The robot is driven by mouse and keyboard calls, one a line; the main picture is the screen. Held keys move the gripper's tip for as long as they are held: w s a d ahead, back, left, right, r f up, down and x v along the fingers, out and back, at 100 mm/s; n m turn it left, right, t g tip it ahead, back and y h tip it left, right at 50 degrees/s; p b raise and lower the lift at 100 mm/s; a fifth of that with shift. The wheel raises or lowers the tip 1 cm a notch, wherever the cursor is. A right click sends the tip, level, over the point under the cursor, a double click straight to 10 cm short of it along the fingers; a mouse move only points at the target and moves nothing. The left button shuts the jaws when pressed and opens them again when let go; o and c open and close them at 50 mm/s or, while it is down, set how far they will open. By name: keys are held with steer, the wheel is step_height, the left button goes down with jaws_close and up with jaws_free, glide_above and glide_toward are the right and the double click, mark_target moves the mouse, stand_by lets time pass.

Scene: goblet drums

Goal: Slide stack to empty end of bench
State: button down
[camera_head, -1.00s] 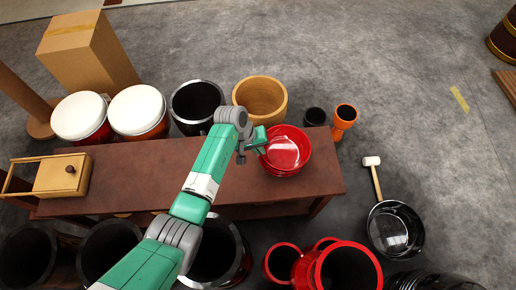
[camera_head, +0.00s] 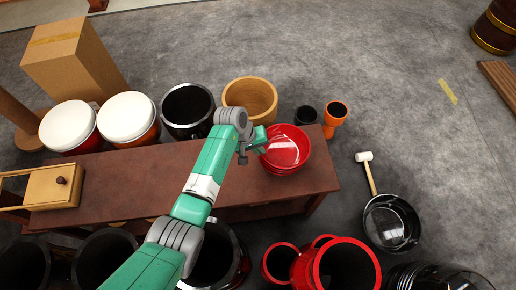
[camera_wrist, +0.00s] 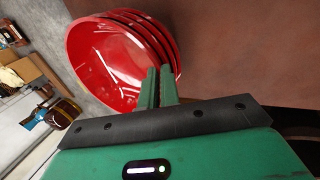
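A stack of several nested red bowls (camera_head: 287,147) stands upright near the right end of the brown bench (camera_head: 130,180). My gripper (camera_head: 262,140) is low over the bench at the left side of the stack. In the wrist view, the green fingers (camera_wrist: 158,88) are close together and overlap the rims of the red bowls (camera_wrist: 110,65). They seem to touch the stack's side, with nothing seen between them. The exact contact is hidden by the fingers.
A wooden box (camera_head: 54,187) sits at the bench's left end, and the bench middle is bare. Drums line the back edge, including a tan one (camera_head: 250,97) and an orange goblet (camera_head: 335,115). Red drums (camera_head: 345,268) stand in front. A black pan (camera_head: 390,223) lies right.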

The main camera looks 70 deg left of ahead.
steer(key=shift+w+d, duration=0.15)
steer(key=shift+w, duration=0.45)
steer(key=shift+w+d, duration=0.15)
steer(key=shift+w, duration=0.55)
steer(key=shift+w+d+b, duration=0.25)
steer(key=shift+w+b, duration=0.3)
steer(key=shift+w, duration=0.7)
steer(key=shift+w+d+b, duration=0.15)
steer(key=shift+w+b, duration=0.1)
steer(key=shift+w, duration=0.3)
steer(key=shift+w+d+b, duration=0.15)
steer(key=shift+w+b, duration=0.05)
steer(key=shift+w, duration=0.35)
